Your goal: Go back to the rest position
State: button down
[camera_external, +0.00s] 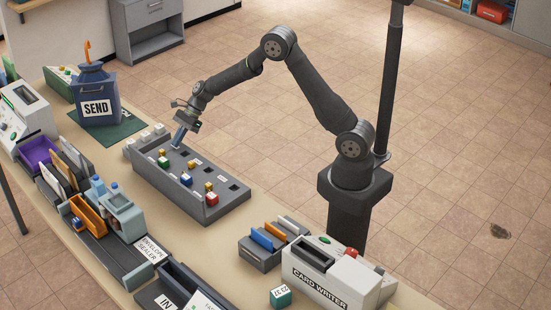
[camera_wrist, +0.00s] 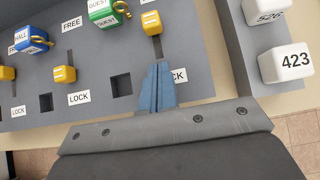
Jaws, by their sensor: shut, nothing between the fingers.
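My gripper (camera_external: 180,138) is shut and empty, with its blue fingers together over the far left end of the grey key tray (camera_external: 227,207). In the wrist view the gripper (camera_wrist: 158,85) points at the tray panel, near a LOCK label. I cannot tell whether the fingertips touch the panel. My arm reaches out from its pedestal over the tray.
In the wrist view the panel holds a blue block (camera_wrist: 32,40), a green block (camera_wrist: 103,12) and yellow pegs (camera_wrist: 64,74). White numbered cubes (camera_wrist: 286,62) stand beside it.

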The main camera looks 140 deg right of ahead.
jog(key=shift+r, duration=0.1)
jog(key=v, duration=1)
jog(key=x, duration=1)
jog(key=shift+w, duration=0.1)
jog(key=s, duration=0.4)
jog(key=shift+s+d+r, duration=0.1)
jog(key=shift+s+r, duration=0.05)
jog(key=shift+r, duration=0.05)
jog(key=v, duration=1)
jog(key=w+a+r+n+g+h, duration=0.1)
jog(key=w+a+r+n+g, duration=0.25)
jog(key=n, duration=0.55)
jog(key=w+a+r+n+g+h, duration=0.1)
jog(key=w+r+n+g, duration=0.1)
jog(key=w+r+n, duration=0.45)
jog(key=f, duration=0.1)
jog(key=d+f+n, duration=0.1)
jog(key=f, duration=0.1)
jog(key=f+n, duration=0.1)
jog(key=f, duration=0.1)
jog(key=shift+w+d+f+t, duration=0.25)
jog(key=shift+w+d, duration=0.1)
jog(key=shift+w, duration=0.05)
